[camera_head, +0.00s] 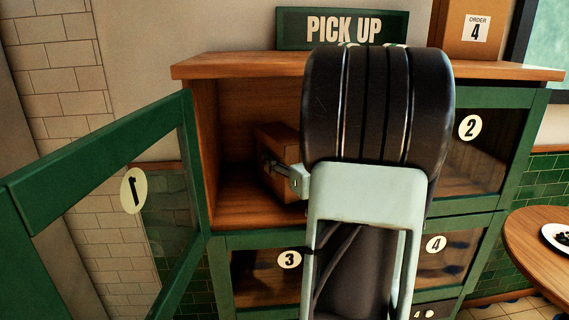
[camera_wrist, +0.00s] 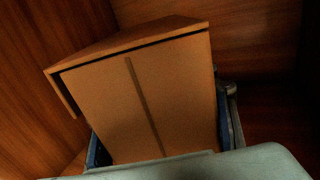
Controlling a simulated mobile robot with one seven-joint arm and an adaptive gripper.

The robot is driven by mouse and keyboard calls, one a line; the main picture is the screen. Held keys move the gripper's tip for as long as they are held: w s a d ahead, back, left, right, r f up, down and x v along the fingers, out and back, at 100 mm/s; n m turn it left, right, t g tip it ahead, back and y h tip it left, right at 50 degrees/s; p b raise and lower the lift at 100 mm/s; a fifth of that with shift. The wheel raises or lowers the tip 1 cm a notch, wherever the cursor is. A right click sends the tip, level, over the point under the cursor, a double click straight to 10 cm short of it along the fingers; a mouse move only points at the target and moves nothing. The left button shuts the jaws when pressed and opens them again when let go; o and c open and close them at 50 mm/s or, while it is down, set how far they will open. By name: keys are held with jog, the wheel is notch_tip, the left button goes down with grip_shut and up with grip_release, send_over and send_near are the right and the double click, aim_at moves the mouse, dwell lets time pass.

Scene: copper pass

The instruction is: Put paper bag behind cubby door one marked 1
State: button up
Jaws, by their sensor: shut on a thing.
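The brown paper bag (camera_head: 277,165) is inside the open cubby marked 1, partly hidden by my arm in the head view. It fills the middle of the wrist view (camera_wrist: 140,90), with its folded top edge towards the back. My gripper (camera_head: 297,178) is shut on the bag, with a finger on each side of it in the wrist view (camera_wrist: 165,145). The door marked 1 (camera_head: 133,190) is swung wide open to the left. I cannot tell whether the bag touches the cubby floor (camera_head: 240,213).
Doors marked 2 (camera_head: 470,127), 3 (camera_head: 289,259) and 4 (camera_head: 436,243) are shut. A PICK UP sign (camera_head: 343,29) and a box marked ORDER 4 (camera_head: 474,30) stand on the wooden top. A round table (camera_head: 535,245) with a plate is at the right.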

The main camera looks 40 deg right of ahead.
jog(key=shift+f, duration=0.4)
jog(key=shift+f, duration=0.15)
jog(key=o, duration=1.2)
jog(key=shift+r, duration=0.25)
jog(key=s, duration=0.4)
jog(key=s+a, duration=0.1)
jog(key=s, duration=0.3)
jog(key=s+a, duration=0.1)
jog(key=s, duration=0.3)
jog(key=shift+f, duration=0.1)
jog(key=shift+s, duration=0.1)
